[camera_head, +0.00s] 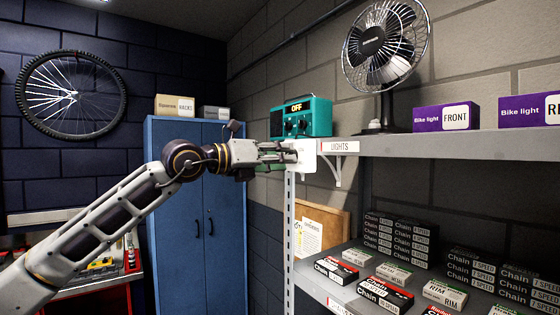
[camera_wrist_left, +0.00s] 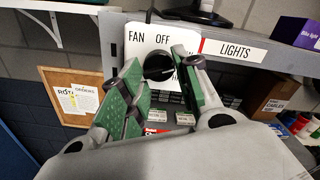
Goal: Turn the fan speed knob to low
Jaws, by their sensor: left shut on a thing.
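The fan speed knob (camera_wrist_left: 158,66) is a black round knob on a white panel (camera_wrist_left: 140,34) marked FAN and OFF, at the shelf's front edge in the left wrist view. Other markings are partly hidden by my fingers, and I cannot tell where the knob points. My left gripper (camera_wrist_left: 159,75) is shut on the knob, with green-padded fingers on either side. In the head view the left gripper (camera_head: 288,156) reaches the white panel (camera_head: 307,158), and the knob is hidden. The fan (camera_head: 386,46) stands on the shelf above. My right gripper is not in view.
A LIGHTS label (camera_head: 340,146) is beside the panel. Purple bike light boxes (camera_head: 445,116) stand to the right. A blue cabinet (camera_head: 180,215) is behind my arm.

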